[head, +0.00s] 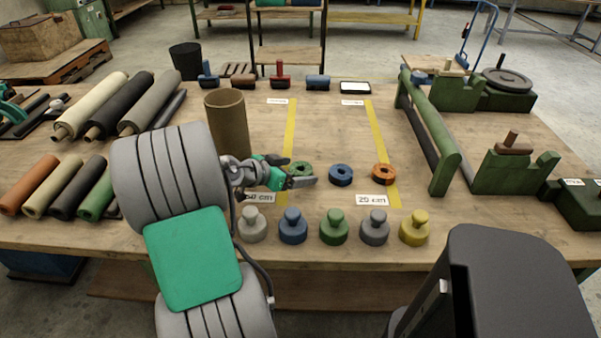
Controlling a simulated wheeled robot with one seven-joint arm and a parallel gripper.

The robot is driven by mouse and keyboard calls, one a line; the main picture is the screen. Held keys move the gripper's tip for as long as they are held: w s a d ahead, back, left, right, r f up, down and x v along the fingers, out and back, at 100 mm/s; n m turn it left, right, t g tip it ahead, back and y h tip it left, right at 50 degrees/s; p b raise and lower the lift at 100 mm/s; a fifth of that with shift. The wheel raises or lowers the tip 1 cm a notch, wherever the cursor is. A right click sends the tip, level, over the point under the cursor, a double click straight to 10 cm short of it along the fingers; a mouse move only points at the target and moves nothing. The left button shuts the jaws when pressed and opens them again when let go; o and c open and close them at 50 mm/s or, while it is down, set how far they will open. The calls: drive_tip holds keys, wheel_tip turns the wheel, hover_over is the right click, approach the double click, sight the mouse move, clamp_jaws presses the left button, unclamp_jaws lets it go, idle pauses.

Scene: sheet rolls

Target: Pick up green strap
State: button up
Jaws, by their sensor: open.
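The green strap (301,167) appears as a small coiled ring lying on the workbench, left of a blue coil (341,175) and an orange coil (384,174). My gripper (303,182) is open, reaching in from the left at the green strap's near side. It hides part of the strap's front edge. I cannot tell whether the fingers touch the strap. Nothing shows between the fingers.
Several knobbed weights (333,228) stand in a row in front of the coils. A brown tube (228,122) stands upright behind my arm. Yellow strips (383,150) mark the bench (330,120). Green stands with a long bar (428,130) are at right.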

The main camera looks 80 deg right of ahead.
drive_tip(key=shift+s+d+f, duration=0.15)
drive_tip(key=shift+d, duration=0.1)
drive_tip(key=c, duration=1.5)
